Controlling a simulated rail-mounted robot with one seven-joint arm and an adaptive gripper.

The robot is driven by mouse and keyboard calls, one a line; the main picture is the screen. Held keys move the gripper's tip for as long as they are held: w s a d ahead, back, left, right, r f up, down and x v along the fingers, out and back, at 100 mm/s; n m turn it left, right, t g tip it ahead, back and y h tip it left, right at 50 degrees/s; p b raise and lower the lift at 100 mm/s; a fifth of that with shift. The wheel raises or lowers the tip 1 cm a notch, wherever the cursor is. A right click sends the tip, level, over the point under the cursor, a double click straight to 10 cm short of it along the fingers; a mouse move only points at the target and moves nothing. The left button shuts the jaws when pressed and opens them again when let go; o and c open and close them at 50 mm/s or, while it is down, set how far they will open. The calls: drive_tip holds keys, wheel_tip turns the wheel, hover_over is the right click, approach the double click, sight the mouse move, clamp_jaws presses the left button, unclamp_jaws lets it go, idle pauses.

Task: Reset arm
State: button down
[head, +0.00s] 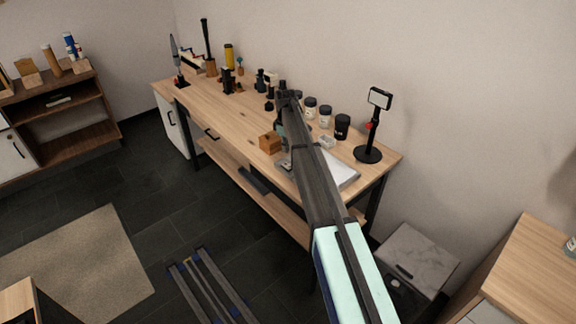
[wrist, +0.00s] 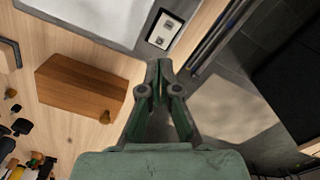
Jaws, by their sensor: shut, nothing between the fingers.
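My gripper (wrist: 159,68) is shut and empty in the wrist view, its two green fingers together at the tips. It is over the front edge of the workbench, with dark floor to its right. A brown wooden box (wrist: 82,88) with a small knob lies left of the fingers, apart from them. In the head view my arm reaches from the lower right up over the workbench (head: 222,112), and the fingertips cannot be made out. The same wooden box (head: 270,142) shows just left of the arm.
A pale flat panel (head: 342,172) lies on the bench, partly behind my arm. Several dark-lidded jars (head: 325,115) and a black stand (head: 370,154) stand along the back right. Tools and bottles crowd the far left end. Open floor (head: 150,205) lies in front of the bench.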

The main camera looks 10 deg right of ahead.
idle(0.3)
drive_tip(key=s+f+m, duration=0.4)
drive_tip(key=s+f, duration=0.1)
drive_tip(key=s, duration=1)
drive_tip(key=s+f+m, duration=0.4)
drive_tip(key=s+f, duration=0.2)
drive_tip(key=s, duration=0.9)
drive_tip(key=s+f+m, duration=0.4)
drive_tip(key=s+f, duration=0.1)
drive_tip(key=s, duration=1)
drive_tip(key=s+f+g+b, duration=0.1)
drive_tip(key=s+f+g, duration=0.2)
drive_tip(key=s+f, duration=0.7)
drive_tip(key=s+f+g+b, duration=0.1)
drive_tip(key=s+f+g, duration=0.2)
drive_tip(key=s+f, duration=0.7)
drive_tip(key=s, duration=0.8)
drive_tip(key=shift+f+g+b, duration=0.3)
drive_tip(key=shift+f+g, duration=0.05)
drive_tip(key=shift+g, duration=0.05)
